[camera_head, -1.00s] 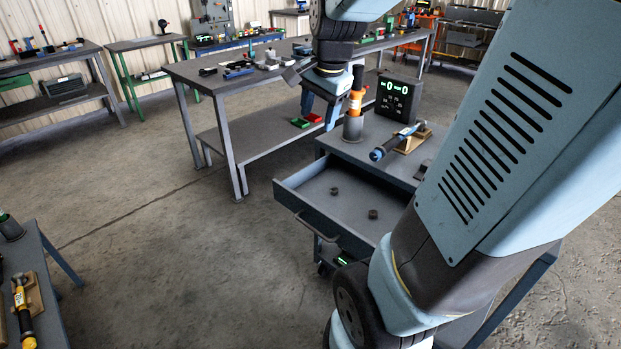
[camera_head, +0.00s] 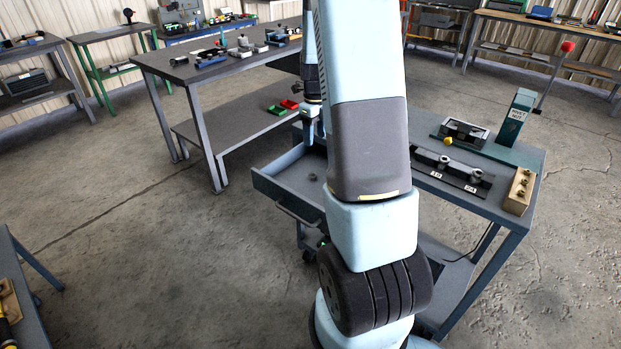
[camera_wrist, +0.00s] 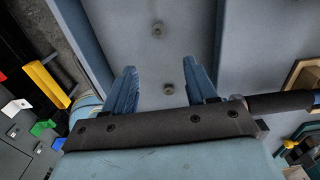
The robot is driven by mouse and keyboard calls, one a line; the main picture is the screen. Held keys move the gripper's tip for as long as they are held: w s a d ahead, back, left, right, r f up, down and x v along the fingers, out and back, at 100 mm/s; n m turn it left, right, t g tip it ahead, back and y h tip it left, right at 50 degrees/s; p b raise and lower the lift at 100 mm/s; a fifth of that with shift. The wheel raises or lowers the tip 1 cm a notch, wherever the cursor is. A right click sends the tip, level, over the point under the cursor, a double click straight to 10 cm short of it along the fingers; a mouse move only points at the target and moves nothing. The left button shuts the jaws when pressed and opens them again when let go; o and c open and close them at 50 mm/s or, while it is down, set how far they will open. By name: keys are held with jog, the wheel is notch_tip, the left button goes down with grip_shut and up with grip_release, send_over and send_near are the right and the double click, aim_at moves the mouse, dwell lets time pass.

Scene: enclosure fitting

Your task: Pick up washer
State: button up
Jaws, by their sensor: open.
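Two small round dark pieces, which look like washers or nuts, lie apart on the floor of an open drawer (camera_head: 268,187). In the wrist view the nearer washer (camera_wrist: 169,89) appears between my finger tips, and the farther washer (camera_wrist: 158,30) lies beyond them. In the head view one washer (camera_head: 312,177) shows; my arm hides part of the drawer. My gripper (camera_wrist: 162,72) is open and empty, pointing down over the drawer. It also shows in the head view (camera_head: 309,138), partly behind my arm. The height above the washers is hard to tell.
The drawer walls surround the pieces. The cart top (camera_head: 480,200) carries a dark fixture block (camera_head: 452,172), a wooden block (camera_head: 520,190) and a green post (camera_head: 515,118). A long workbench (camera_head: 220,70) stands behind, with red and green bins (camera_head: 283,107) on its lower shelf.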

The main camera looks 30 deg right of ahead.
send_over(314, 175)
jog(key=f, duration=0.7)
jog(key=shift+s+f, duration=0.3)
jog(key=shift+a+f, duration=0.15)
jog(key=shift+f, duration=1.45)
jog(key=shift+a+f, duration=0.1)
jog(key=shift+f, duration=1.45)
jog(key=shift+f, duration=0.25)
jog(key=c, duration=0.9)
jog(key=shift+r, duration=0.15)
